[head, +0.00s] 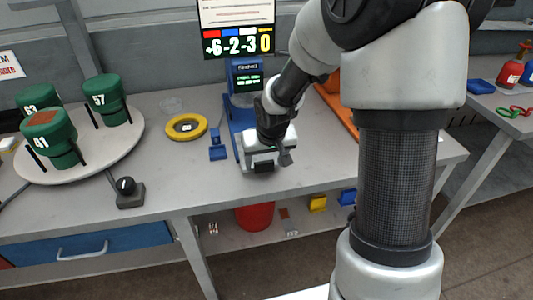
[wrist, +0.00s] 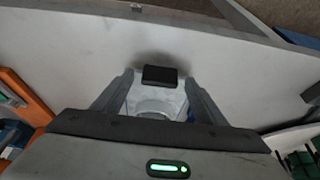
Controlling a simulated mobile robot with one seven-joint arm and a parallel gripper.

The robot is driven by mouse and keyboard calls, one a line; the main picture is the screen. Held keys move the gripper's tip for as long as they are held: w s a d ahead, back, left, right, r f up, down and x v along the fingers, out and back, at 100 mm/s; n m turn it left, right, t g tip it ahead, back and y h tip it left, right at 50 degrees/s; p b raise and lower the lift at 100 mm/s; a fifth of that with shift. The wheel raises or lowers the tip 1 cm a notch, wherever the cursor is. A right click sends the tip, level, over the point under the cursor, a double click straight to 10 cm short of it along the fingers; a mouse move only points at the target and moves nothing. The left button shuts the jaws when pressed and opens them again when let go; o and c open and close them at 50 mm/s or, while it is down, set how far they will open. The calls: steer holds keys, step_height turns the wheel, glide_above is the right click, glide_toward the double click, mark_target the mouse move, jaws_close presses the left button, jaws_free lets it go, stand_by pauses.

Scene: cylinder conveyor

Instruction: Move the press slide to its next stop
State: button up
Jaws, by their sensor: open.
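The blue press (head: 245,78) with a small green-lit screen stands at the back of the grey bench, and its blue base runs toward the front. My gripper (head: 264,166) is over the front part of this base and hides much of it. In the wrist view my gripper (wrist: 159,80) is open, its two fingers spread on either side of a pale, clear-looking part. A black block (wrist: 160,75) shows between the fingertips, apart from both fingers. It may be the slide's handle; I cannot tell. The slide's exact stop is hidden.
A round turntable (head: 130,140) with green numbered cylinders stands at the left, a black knob box (head: 129,192) before it. A yellow ring (head: 186,127) and small blue blocks (head: 217,152) lie left of the press. An orange part (head: 340,110) is to its right.

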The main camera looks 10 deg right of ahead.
steer(key=p+v, duration=0.3)
steer(key=v, duration=1.4)
steer(key=shift+p, duration=0.35)
steer(key=shift+s, duration=0.1)
steer(key=s+r+t+p, duration=0.1)
steer(key=s+r+p, duration=0.8)
steer(key=s+r, duration=0.8)
steer(key=shift+s, duration=0.7)
